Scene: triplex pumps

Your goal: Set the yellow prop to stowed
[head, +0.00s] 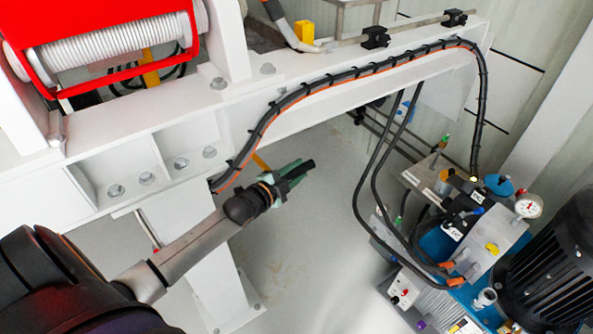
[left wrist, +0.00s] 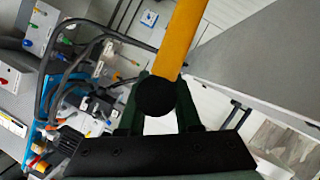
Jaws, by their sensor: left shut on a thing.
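The yellow prop (left wrist: 179,42) is a straight yellow bar with a round black knob (left wrist: 156,96) on its near end, in the left wrist view. My left gripper (left wrist: 160,108) has its dark green fingers on either side of the knob and is shut on it. In the head view the left gripper (head: 290,174) is below the white beam, with the black knob end (head: 306,166) sticking out past its fingers. A short yellow strip of the prop (head: 261,162) shows just above the gripper; the rest is hidden by the beam. My right gripper is not in view.
A white steel beam (head: 130,155) with a hose bundle (head: 330,77) runs above the gripper. A red-framed winch drum (head: 110,45) sits at top left. A pump unit with a gauge (head: 528,206) and black motor (head: 553,262) stands at right. Loose black hoses (head: 363,190) hang between.

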